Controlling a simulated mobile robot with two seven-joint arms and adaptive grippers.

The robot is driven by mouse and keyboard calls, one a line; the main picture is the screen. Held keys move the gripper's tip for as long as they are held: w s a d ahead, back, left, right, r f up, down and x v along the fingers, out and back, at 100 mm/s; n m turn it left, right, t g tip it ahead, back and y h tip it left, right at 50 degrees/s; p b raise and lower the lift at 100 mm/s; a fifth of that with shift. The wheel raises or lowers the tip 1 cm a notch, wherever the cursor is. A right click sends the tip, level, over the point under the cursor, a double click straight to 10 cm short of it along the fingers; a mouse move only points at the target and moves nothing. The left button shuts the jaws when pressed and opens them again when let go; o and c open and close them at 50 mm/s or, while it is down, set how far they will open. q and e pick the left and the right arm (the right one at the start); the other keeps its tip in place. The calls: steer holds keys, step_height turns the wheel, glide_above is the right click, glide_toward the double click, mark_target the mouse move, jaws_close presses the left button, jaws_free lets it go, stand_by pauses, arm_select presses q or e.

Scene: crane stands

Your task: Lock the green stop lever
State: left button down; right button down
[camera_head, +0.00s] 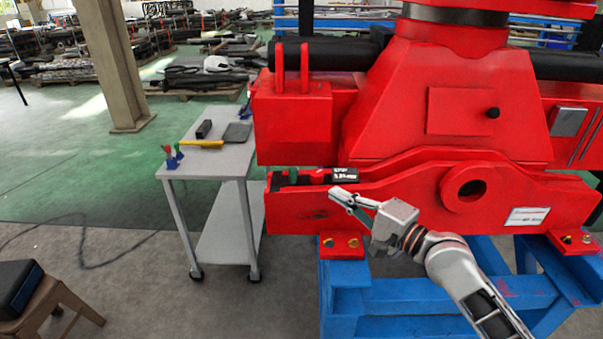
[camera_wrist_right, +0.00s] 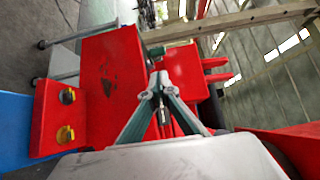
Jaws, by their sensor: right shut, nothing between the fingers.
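A small dark green part (camera_head: 293,175), likely the stop lever, sits in the slot at the left end of the red crane beam (camera_head: 400,195). It is too small in the head view to tell its position clearly. A green piece (camera_wrist_right: 156,51) also shows in the right wrist view, beyond the fingertips and partly hidden. My right gripper (camera_head: 337,194) is in front of the beam, below and right of the slot, pointing left. In the right wrist view its fingers (camera_wrist_right: 160,82) meet at the tips, shut and empty. My left gripper is not in view.
A black labelled block (camera_head: 345,174) sits in the slot. A blue support frame (camera_head: 345,295) carries the beam. A white trolley table (camera_head: 232,160) with a yellow-handled tool (camera_head: 201,144) stands to the left. A stool (camera_head: 55,305) is at lower left; open floor lies between.

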mark_target(308, 190)
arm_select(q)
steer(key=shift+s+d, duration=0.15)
arm_select(e)
steer(key=x, duration=1)
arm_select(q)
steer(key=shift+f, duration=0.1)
arm_select(e)
steer(key=shift+a+f, duration=0.1)
stand_by(0.5)
